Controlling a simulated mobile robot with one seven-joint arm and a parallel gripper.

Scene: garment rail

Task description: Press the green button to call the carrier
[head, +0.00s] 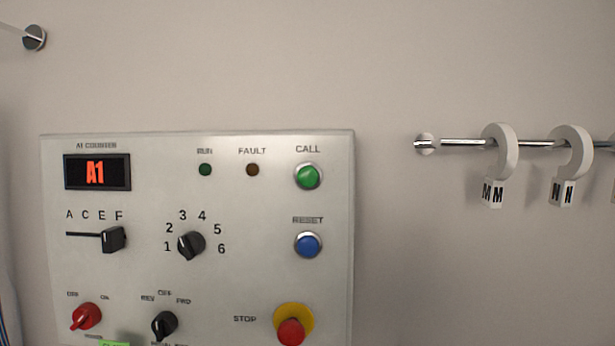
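The green button (308,176) sits at the upper right of a pale control panel (230,290), under the label CALL. It has a silver ring around it. The RUN lamp (205,170) is dark green and the FAULT lamp (252,170) is dark brown. No carrier can be made out for certain. My gripper is not in view.
Below the green button are a blue RESET button (308,244) and a red STOP button (291,331) on a yellow base. Several knobs and a slider (114,239) fill the left. A rail (465,142) with white hooks marked M (494,192) and N (563,191) is at right.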

